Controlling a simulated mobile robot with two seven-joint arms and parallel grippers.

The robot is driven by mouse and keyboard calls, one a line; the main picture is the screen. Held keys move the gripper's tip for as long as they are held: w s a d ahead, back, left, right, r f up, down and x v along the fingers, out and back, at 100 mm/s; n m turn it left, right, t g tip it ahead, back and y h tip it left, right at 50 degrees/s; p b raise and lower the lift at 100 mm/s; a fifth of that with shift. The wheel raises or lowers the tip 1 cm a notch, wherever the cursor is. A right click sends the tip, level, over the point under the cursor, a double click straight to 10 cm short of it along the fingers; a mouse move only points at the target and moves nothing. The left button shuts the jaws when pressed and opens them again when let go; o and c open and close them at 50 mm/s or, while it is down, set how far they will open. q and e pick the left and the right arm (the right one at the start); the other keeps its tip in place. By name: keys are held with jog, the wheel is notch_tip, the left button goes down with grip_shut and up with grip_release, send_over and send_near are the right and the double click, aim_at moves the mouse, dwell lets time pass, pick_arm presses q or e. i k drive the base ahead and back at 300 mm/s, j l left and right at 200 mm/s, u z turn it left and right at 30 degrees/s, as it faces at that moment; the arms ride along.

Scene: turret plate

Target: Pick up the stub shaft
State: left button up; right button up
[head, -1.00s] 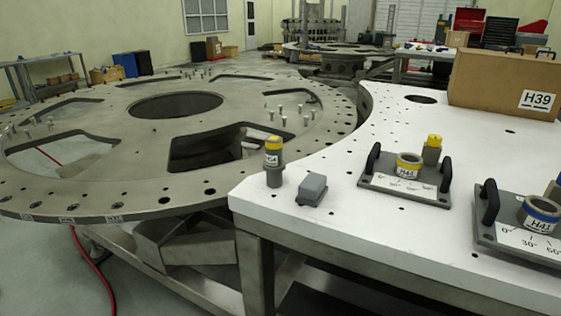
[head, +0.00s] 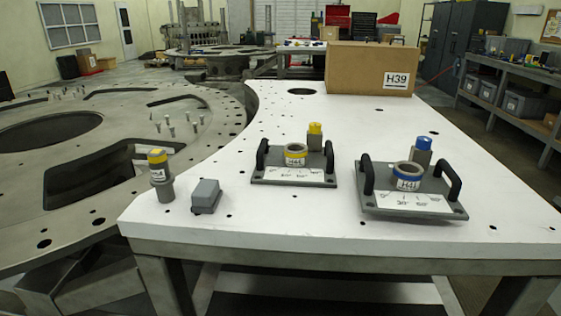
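A grey stepped cylinder with a yellow band and a small label, which looks like the stub shaft (head: 161,178), stands upright at the left edge of the white table (head: 270,225). A small grey block (head: 205,196) sits just right of it. A plate with two black handles and a yellow-banded ring marked H41 or similar (head: 295,156) lies mid-table, with a yellow-topped grey post (head: 315,138) behind the ring. A similar plate with a blue-banded ring (head: 407,176) lies to its right, with a blue-topped post (head: 422,150). Neither of my grippers is in view.
A large holed metal turret plate (head: 60,185) adjoins the table's curved left edge. A cardboard box marked H39 (head: 365,70) stands at the table's back. The table's right side and front strip are clear. Shelving (head: 520,95) stands at far right.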

aim_at(162, 179)
jog(key=u, duration=1)
jog(key=i+l, duration=0.05)
